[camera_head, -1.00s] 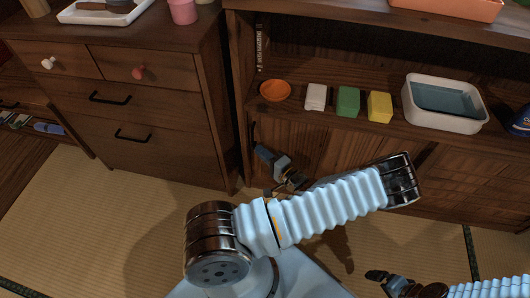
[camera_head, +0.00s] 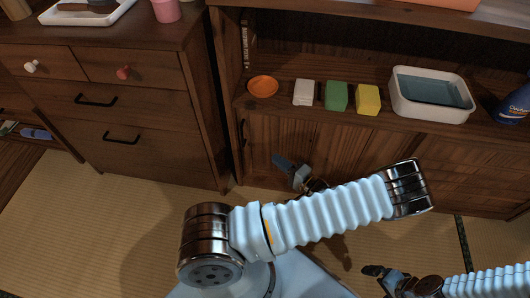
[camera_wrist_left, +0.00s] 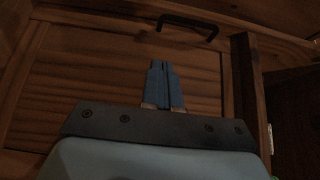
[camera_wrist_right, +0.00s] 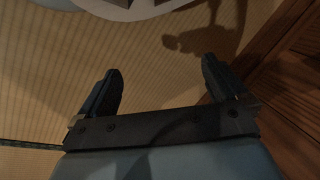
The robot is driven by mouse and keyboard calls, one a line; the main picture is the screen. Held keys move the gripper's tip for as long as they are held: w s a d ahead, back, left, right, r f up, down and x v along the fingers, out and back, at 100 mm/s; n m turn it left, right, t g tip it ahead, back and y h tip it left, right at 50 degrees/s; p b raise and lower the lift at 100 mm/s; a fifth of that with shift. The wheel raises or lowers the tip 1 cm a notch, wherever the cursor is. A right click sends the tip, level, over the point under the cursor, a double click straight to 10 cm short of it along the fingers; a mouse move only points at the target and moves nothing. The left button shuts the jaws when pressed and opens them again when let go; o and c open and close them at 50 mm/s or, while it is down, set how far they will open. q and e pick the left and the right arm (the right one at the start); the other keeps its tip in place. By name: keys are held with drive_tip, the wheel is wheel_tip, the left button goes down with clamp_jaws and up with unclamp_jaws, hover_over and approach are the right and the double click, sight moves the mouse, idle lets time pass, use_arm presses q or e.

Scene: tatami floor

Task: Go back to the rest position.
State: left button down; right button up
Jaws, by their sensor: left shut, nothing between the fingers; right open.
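My left gripper (camera_head: 281,161) is low in front of the cabinet's lower doors, below the shelf. In the left wrist view its two blue fingers (camera_wrist_left: 165,66) are together with nothing between them, in front of a wooden panel. My right gripper (camera_head: 372,272) is low at the bottom right of the head view, over the tatami floor. In the right wrist view its two dark fingers (camera_wrist_right: 160,70) are wide apart and empty. My left arm crosses in front of part of the cabinet and floor.
The shelf holds an orange bowl (camera_head: 263,86), white block (camera_head: 303,92), green block (camera_head: 337,96), yellow block (camera_head: 368,99), white tub (camera_head: 393,97) and blue bottle (camera_head: 515,105). A drawer chest (camera_head: 150,150) stands left. Black handle (camera_wrist_left: 187,20) is near the left fingers. Tatami (camera_head: 90,225) is clear at left.

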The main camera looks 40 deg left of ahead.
use_arm(q)
drive_tip(key=shift+d, duration=1.65)
